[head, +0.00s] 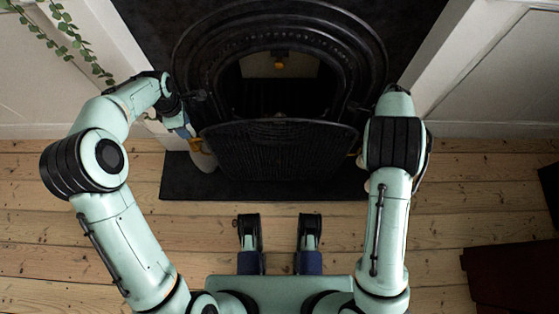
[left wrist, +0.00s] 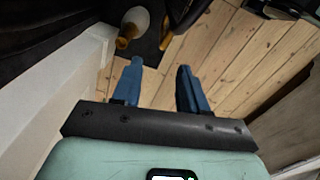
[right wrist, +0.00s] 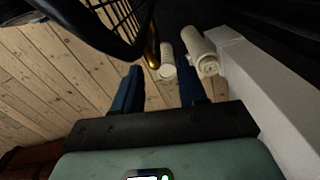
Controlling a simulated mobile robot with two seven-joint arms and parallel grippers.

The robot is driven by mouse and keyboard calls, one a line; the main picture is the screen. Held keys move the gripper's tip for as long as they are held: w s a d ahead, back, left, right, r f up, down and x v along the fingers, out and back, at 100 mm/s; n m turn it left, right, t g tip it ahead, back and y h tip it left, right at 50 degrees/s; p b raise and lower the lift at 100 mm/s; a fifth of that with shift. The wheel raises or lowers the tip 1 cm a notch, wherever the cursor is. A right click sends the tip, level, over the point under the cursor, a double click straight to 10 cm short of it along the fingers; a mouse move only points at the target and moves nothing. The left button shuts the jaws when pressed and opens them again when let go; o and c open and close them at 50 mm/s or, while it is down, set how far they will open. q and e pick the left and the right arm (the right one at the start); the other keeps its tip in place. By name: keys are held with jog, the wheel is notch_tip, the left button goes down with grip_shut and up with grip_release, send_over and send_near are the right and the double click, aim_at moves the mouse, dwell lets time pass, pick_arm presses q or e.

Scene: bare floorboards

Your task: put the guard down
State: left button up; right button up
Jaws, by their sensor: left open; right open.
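The guard (head: 275,155) is a dark mesh fire screen in front of the fireplace opening, over the black hearth (head: 270,190). Its mesh also shows at the top of the right wrist view (right wrist: 122,14), with a brass handle (right wrist: 152,48) on its side. I cannot tell if its foot touches the hearth. My left gripper (head: 188,131) is open and empty just left of the guard; its blue fingers (left wrist: 160,68) are apart, with nothing between them. My right gripper (right wrist: 160,86) is open and empty by the guard's right side; my arm hides it in the head view.
Two cream cylinders (right wrist: 203,52) stand beside the guard's right side. A white object with a wooden-coloured part (left wrist: 131,27) is by its left side. White fireplace surround (head: 440,50) flanks both sides. A trailing plant (head: 75,40) hangs top left. Dark red object (head: 510,275) lies right.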

jog(key=shift+r, duration=2.4)
